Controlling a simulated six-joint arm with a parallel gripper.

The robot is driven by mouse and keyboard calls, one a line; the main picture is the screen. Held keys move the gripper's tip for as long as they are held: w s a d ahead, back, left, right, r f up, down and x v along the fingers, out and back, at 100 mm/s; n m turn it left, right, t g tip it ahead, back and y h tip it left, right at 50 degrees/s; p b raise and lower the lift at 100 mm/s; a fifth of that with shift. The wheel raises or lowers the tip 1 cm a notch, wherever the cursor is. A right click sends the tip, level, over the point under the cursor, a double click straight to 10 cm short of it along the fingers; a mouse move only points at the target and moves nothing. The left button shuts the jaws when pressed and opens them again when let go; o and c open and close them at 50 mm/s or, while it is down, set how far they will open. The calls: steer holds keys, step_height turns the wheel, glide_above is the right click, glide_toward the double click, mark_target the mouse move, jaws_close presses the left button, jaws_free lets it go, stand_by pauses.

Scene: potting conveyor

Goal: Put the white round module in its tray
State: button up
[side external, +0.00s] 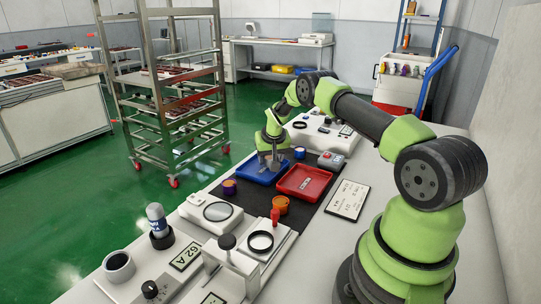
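My gripper (271,158) points down over the blue tray (246,173), with its fingertips low and close to the tray. At this size I cannot tell whether the fingers are apart or shut, or whether anything is between them. I cannot make out a white round module; it may be hidden by the gripper. Which tray belongs to the module does not show.
A grey box with a red button (331,160) stands behind the red tray. White fixtures (211,213) fill the bench front. A label plate (348,200) lies right.

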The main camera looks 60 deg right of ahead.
steer(key=s+a+r, duration=0.1)
steer(key=a+r, duration=0.2)
steer(key=r, duration=0.3)
steer(key=s+a+r+t, duration=0.1)
steer(key=a+r, duration=0.2)
steer(key=r, duration=0.4)
steer(key=s+a+r, duration=0.2)
steer(key=a+r, duration=0.1)
steer(key=r, duration=0.3)
steer(key=s+a+r+n+t+y, duration=0.1)
steer(key=s+a+r, duration=0.2)
steer(key=a+r, duration=0.2)
steer(key=s+a+r+n+y, duration=0.1)
steer(key=s+a+r, duration=0.25)
steer(key=a, duration=0.25)
steer(key=s+a+r+n+t+y, duration=0.2)
steer(key=s+a+n+y, duration=0.1)
steer(key=s+a, duration=0.8)
steer(key=s, duration=0.4)
steer(key=shift+a, duration=0.15)
